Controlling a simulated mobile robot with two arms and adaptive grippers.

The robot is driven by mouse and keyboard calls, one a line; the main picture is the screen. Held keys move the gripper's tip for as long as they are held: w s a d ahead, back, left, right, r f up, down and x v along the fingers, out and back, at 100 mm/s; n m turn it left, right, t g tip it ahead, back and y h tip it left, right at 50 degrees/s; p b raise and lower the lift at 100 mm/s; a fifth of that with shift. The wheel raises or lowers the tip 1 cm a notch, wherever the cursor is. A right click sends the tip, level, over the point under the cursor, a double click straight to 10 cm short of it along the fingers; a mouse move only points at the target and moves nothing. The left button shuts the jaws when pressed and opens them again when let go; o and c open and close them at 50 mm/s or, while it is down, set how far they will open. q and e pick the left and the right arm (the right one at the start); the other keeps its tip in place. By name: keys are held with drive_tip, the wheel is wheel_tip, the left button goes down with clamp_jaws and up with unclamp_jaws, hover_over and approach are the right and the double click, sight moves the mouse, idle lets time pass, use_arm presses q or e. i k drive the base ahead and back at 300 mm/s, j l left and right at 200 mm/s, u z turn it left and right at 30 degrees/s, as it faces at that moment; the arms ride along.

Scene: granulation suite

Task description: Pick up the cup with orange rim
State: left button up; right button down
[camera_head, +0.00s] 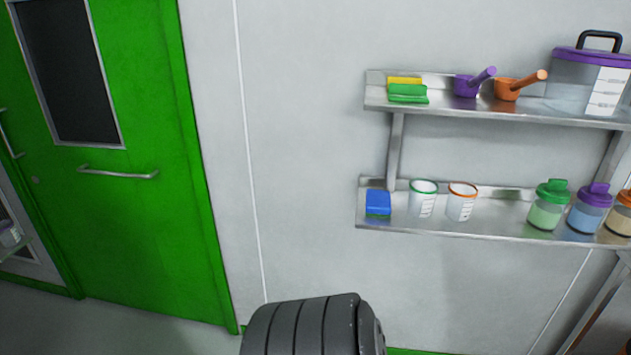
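A clear cup with an orange rim (461,204) stands upright on the lower metal shelf (430,228) at the right of the head view. It has white measuring marks on its side. A similar cup with a green rim (422,201) stands just to its left, close by. Neither of my grippers shows in the view. A dark ribbed part at the bottom centre appears to be mine and is apart from the shelf.
Green, purple and tan lidded jars (548,206) stand to the right. The upper shelf (450,107) holds sponges, a purple scoop (474,83), an orange scoop (517,86) and a purple-lidded container (583,84). A green door (130,220) is at left.

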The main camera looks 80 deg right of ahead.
sight(461, 196)
drive_tip(key=z, duration=3.6)
